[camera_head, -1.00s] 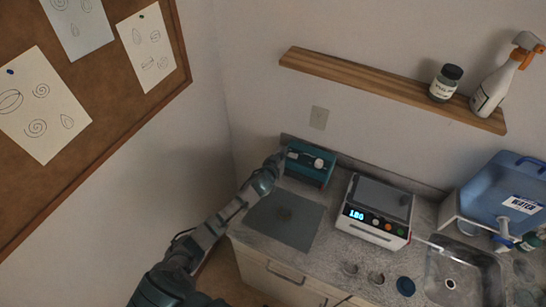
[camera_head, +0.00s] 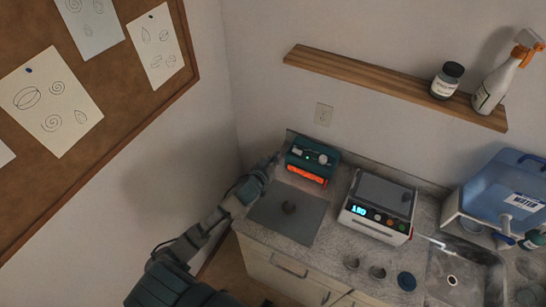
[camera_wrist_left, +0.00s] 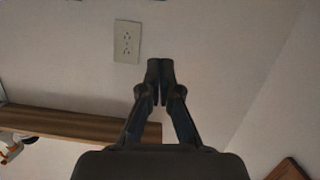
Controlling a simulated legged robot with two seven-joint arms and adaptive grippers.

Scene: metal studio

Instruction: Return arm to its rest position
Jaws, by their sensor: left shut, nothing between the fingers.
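My left arm comes in from the lower left in the head view. Its gripper end (camera_head: 277,160) is beside the left side of a teal device (camera_head: 312,158) at the back of the counter; I cannot tell whether they touch. The device shows a small green light and a glowing orange front strip. In the left wrist view my left gripper (camera_wrist_left: 160,72) is shut and empty, with its two fingertips together in front of the bare wall. My right gripper does not show in either view.
A dark mat (camera_head: 268,222) with a small dark thing on it lies before the device. A white machine (camera_head: 352,217) with a lit display stands to the right, then a sink (camera_head: 440,275) and blue water container (camera_head: 500,183). A wooden shelf (camera_head: 370,82) and corkboard (camera_head: 150,108) are on the walls.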

